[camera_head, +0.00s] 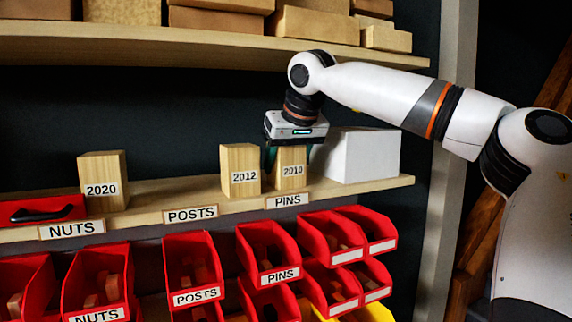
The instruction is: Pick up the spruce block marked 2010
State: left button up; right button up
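The spruce block marked 2010 (291,178) is a pale wooden block standing upright on the lower shelf, above the PINS label. My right gripper (290,157) points down over it from above, with one dark teal finger at each side of the block. The fingers lie close to its sides; whether they press on it I cannot tell. The top of the block is partly hidden by the gripper. My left gripper is not in view.
The block marked 2012 (240,166) stands close on the left, and a white box (360,155) close on the right. The block marked 2020 (103,178) is far left. An upper shelf (200,47) holds wooden blocks. Red bins (268,250) hang below.

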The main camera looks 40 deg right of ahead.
jog(key=c, duration=0.5)
jog(key=shift+c, duration=0.2)
